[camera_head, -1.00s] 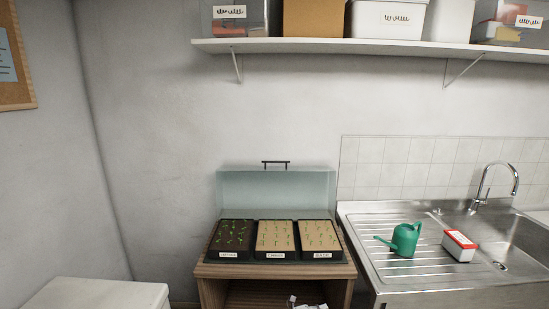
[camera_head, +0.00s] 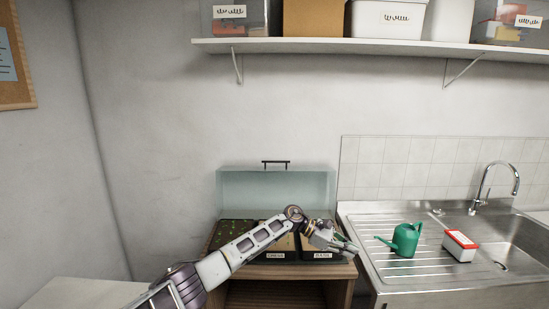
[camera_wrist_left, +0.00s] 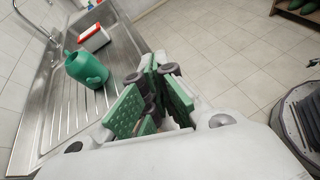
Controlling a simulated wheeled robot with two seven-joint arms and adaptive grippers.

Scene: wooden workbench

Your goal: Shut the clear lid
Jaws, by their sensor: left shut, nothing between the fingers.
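The clear lid (camera_head: 265,188) stands open and upright behind the seed trays, with a dark handle (camera_head: 275,163) along its top edge. The tray base (camera_head: 285,262) sits on the wooden bench, holding soil trays with seedlings; labels on the front read CRESS and BASIL. My left gripper (camera_head: 347,247) is in front of the right-hand tray, near the bench's right edge, apart from the lid. It is shut and empty; its green finger pads (camera_wrist_left: 152,98) show in the left wrist view. My left arm hides much of the trays. My right gripper is not in view.
A steel sink (camera_head: 375,225) adjoins the bench on the right, with a green watering can (camera_head: 405,239) and a red-and-white box (camera_head: 460,246) on it. A wall shelf (camera_head: 350,47) with bins hangs above. The wall space above the lid is clear.

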